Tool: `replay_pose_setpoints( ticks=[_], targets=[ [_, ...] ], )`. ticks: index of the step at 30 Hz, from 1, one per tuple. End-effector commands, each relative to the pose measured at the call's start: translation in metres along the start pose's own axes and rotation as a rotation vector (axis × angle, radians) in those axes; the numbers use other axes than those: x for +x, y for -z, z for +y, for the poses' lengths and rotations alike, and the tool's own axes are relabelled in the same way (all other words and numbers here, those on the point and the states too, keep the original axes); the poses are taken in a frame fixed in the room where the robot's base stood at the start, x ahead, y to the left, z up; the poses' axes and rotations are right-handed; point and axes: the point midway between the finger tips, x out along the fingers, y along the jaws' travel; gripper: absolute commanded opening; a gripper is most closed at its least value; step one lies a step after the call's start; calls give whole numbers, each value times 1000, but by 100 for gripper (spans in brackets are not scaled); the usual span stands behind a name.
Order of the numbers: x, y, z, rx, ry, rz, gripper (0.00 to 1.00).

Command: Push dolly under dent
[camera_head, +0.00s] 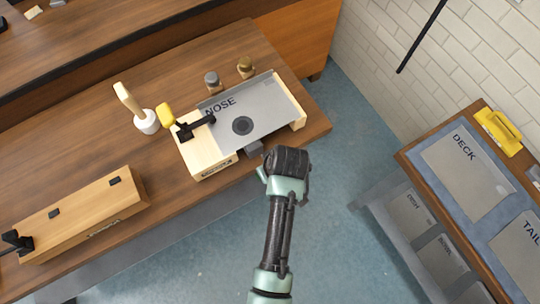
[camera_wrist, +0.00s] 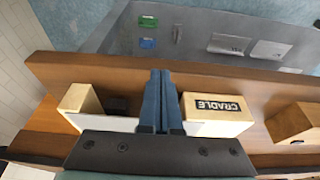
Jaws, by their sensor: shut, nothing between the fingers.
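The grey sheet panel marked NOSE (camera_head: 264,103) lies on a pale wooden cradle (camera_head: 202,155) at the bench edge. A dark round patch (camera_head: 242,125), seemingly the dent, shows on it. A small grey block (camera_head: 254,148) sits at the panel's front edge; I cannot tell whether it is the dolly or part of my gripper. In the wrist view my gripper (camera_wrist: 161,100) has its fingers together, between the cradle's two wooden ends (camera_wrist: 217,113). A dark object (camera_wrist: 117,105) shows in the gap left of the fingers, partly hidden. In the head view my wrist hides the fingertips.
A black-and-yellow clamp (camera_head: 185,128) holds the panel's left side. A mallet (camera_head: 145,120) and two small knobbed tools (camera_head: 212,80) stand behind. A long wooden block (camera_head: 85,215) lies left. A rack with a DECK panel (camera_head: 468,172) stands right, across open floor.

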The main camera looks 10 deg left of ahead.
Motion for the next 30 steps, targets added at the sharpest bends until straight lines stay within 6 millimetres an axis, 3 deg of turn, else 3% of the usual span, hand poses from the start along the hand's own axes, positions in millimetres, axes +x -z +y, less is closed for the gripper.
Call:
replay_pose_setpoints(
  ticks=[6, 12, 24, 25, 30],
  targets=[
    [-44, 0, 0, -1, -1, 2, 0],
    [-71, 0, 0, -1, -1, 1, 0],
    [-80, 0, 0, -1, 1, -2, 0],
    [-80, 0, 0, -1, 1, -2, 2],
    [-81, -2, 2, 51, 0, 0, 32]
  ],
)
